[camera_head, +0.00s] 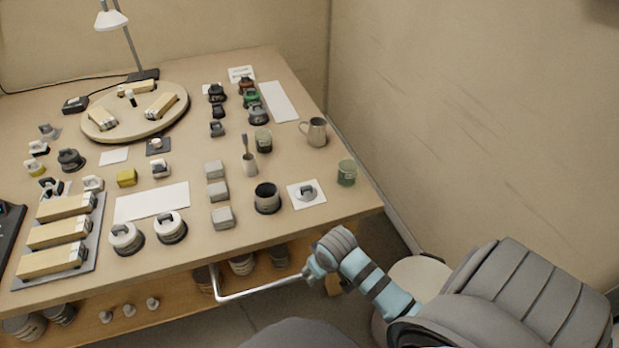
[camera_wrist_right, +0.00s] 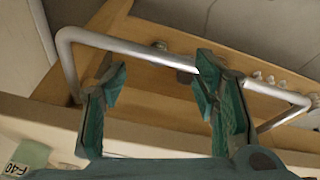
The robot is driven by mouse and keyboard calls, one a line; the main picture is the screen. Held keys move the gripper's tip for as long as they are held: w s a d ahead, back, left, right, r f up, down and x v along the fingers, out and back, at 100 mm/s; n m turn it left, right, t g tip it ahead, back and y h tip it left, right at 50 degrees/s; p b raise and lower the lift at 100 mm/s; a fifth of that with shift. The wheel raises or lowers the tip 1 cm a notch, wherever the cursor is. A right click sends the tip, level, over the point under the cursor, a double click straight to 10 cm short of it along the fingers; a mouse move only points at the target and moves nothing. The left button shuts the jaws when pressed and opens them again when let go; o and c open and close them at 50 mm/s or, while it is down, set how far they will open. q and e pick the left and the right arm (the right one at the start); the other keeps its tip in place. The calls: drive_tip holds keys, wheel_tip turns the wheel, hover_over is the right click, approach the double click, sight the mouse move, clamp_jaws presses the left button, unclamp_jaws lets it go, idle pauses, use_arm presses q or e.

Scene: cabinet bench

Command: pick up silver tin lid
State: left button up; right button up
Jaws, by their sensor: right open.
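A small grey lid with a raised handle (camera_head: 307,193) lies on a white card (camera_head: 311,203) near the bench's right front edge; it looks like the silver tin lid. A dark open tin (camera_head: 267,199) stands just left of it. My right gripper (camera_head: 314,268) is below and in front of the bench edge, apart from the lid. In the right wrist view the right gripper (camera_wrist_right: 160,80) is open, its teal fingers spread beside a metal bar (camera_wrist_right: 130,46); I cannot tell whether they touch it. The lid is not visible there. My left gripper is not in view.
The metal bar (camera_head: 258,288) sticks out in front of the bench. Grey blocks (camera_head: 222,217) stand to the left. Under the bench is a shelf with several pots (camera_head: 241,265).

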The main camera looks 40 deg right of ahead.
drive_tip(key=w+d+r, duration=0.2)
drive_tip(key=w+r, duration=0.3)
drive_tip(key=r, duration=0.2)
drive_tip(key=m, duration=0.3)
approach(307, 188)
drive_tip(key=shift+t, duration=0.4)
drive_tip(key=b+x, duration=0.2)
drive_tip(key=x, duration=0.1)
drive_tip(key=b+x, duration=0.2)
drive_tip(key=x, duration=0.1)
drive_tip(key=b+x, duration=0.2)
drive_tip(key=x, duration=0.1)
drive_tip(key=shift+s+f, duration=0.25)
drive_tip(key=shift+s, duration=0.05)
drive_tip(key=shift+r, duration=0.1)
drive_tip(key=shift+c, duration=0.4)
drive_tip(key=c, duration=0.9)
